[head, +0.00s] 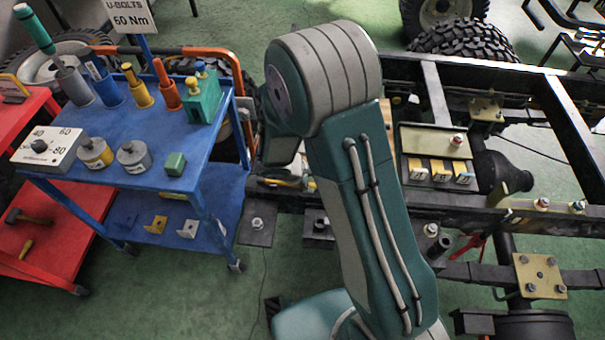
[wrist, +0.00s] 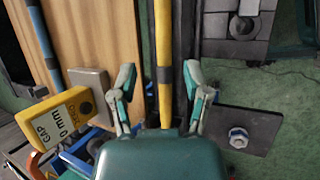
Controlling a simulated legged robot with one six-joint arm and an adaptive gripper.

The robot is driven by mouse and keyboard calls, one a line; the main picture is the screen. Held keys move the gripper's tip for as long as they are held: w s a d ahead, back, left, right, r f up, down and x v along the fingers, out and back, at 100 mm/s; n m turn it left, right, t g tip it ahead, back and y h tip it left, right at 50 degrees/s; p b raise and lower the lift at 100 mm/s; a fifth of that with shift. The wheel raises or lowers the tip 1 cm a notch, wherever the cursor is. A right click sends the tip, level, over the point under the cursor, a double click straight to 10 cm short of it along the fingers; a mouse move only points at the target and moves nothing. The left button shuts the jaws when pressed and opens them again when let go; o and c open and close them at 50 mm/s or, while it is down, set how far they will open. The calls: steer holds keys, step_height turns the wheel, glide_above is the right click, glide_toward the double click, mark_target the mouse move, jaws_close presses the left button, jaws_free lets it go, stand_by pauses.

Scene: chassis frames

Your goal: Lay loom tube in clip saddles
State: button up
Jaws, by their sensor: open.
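In the wrist view a yellow tube (wrist: 165,40) with a dark band runs lengthwise beside a dark rail. It looks like the loom tube. My gripper (wrist: 160,78) is open, with one finger on each side of the tube. Whether the fingers touch it cannot be told; gaps show on both sides. The tube's near end is hidden behind my gripper body. In the head view my arm hides the gripper, and a small yellow piece (head: 276,182) shows at the rail left of the arm. I cannot clearly make out the clip saddles.
A wooden board (wrist: 75,45), a blue tube (wrist: 42,40) and a yellow gap gauge (wrist: 62,117) lie left of the gripper. A bolted plate (wrist: 235,130) is right. The blue tool cart (head: 130,165) stands left of my arm; the chassis frame (head: 440,95) extends right.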

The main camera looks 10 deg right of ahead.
steer(key=s+d+r+m+y, duration=0.1)
steer(key=s+r+m, duration=0.3)
steer(key=r, duration=0.7)
steer(key=s+d+r+m+y, duration=0.15)
steer(key=s+r+m, duration=0.25)
steer(key=r, duration=0.6)
steer(key=s+r+m+t+y, duration=0.2)
steer(key=s+r+m, duration=0.3)
steer(key=s+r, duration=0.4)
steer(key=s+y, duration=0.1)
steer(key=s, duration=0.1)
steer(key=shift+s+d+r+m+t, duration=0.15)
steer(key=shift+s+r+m+t, duration=0.15)
steer(key=shift+s+t, duration=0.1)
steer(key=shift+w+d, duration=0.1)
